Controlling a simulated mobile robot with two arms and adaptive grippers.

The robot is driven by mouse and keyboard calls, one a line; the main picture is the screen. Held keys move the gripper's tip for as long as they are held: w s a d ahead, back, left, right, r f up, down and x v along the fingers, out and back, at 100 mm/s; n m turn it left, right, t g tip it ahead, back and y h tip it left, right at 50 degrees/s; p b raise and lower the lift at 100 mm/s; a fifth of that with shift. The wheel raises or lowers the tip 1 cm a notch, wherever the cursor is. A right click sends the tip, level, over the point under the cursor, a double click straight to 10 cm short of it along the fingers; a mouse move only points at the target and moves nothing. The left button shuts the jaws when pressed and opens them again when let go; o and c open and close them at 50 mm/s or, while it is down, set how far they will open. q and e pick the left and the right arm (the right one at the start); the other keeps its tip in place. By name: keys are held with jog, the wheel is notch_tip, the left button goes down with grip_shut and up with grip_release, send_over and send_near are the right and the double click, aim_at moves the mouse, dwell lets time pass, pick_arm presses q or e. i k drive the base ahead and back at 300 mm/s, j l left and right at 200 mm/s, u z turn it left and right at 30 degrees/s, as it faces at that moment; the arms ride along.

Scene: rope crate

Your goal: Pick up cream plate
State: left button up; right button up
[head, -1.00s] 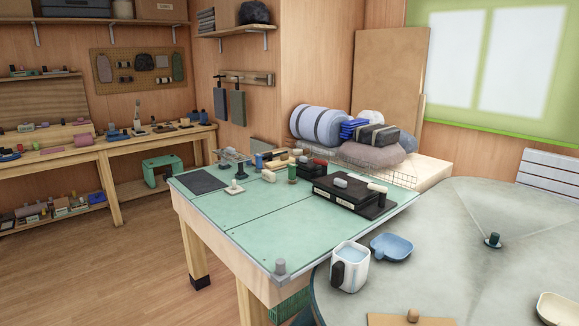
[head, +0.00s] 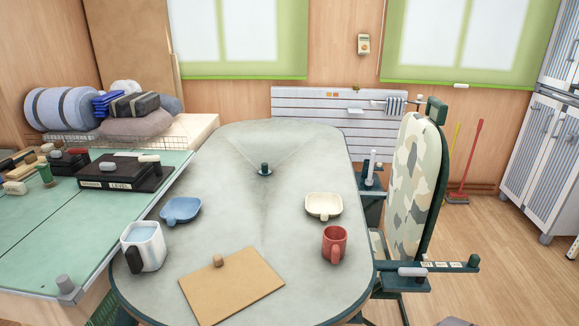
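The cream plate (head: 323,206) is a small, shallow, rounded-square dish. In the head view it lies on the right side of the grey-green table (head: 220,215), just behind a red mug (head: 334,243). It looks upright, with nothing on it. Neither of my grippers shows in the head view.
A blue dish (head: 181,210) and a white pitcher (head: 143,247) stand at the table's left. A tan board (head: 232,287) with a knob lies at the front. A camouflage-patterned chair (head: 412,180) stands close to the right edge. Open floor (head: 500,250) lies further right.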

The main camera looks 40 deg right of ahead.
aim_at(324, 205)
jog(key=l+z, duration=0.1)
jog(key=z, duration=0.7)
jog(key=i+l+z, duration=0.1)
jog(key=z, duration=0.75)
jog(key=i+l, duration=0.2)
jog(key=l, duration=0.2)
jog(key=u, duration=0.05)
